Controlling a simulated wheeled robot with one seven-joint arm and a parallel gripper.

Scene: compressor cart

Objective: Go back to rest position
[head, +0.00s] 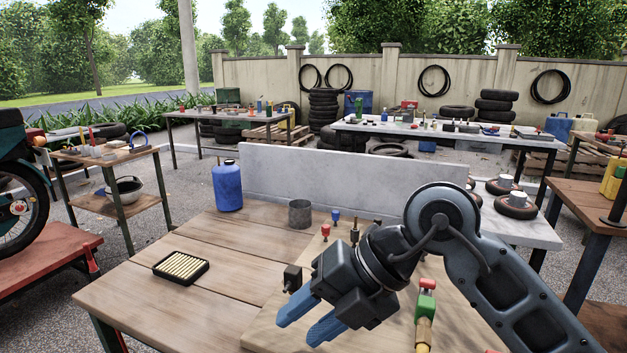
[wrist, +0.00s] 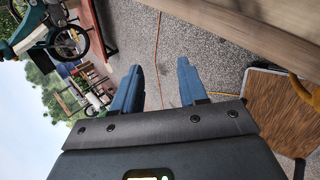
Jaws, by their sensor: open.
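My gripper (head: 302,328) is at the lower middle of the head view, held above the wooden workbench (head: 130,300). Its two blue fingers are apart with nothing between them. In the wrist view, the open fingers of my gripper (wrist: 158,82) point out past the bench toward the gravel ground. My forearm hides part of the bench's right side.
On the bench are a black tray of pale sticks (head: 181,267), a blue bottle (head: 228,186), a metal cup (head: 300,213), red and blue knobbed parts and a red-green fitting (head: 426,298). A grey panel (head: 350,180) edges the back. A motorbike (head: 20,190) stands left.

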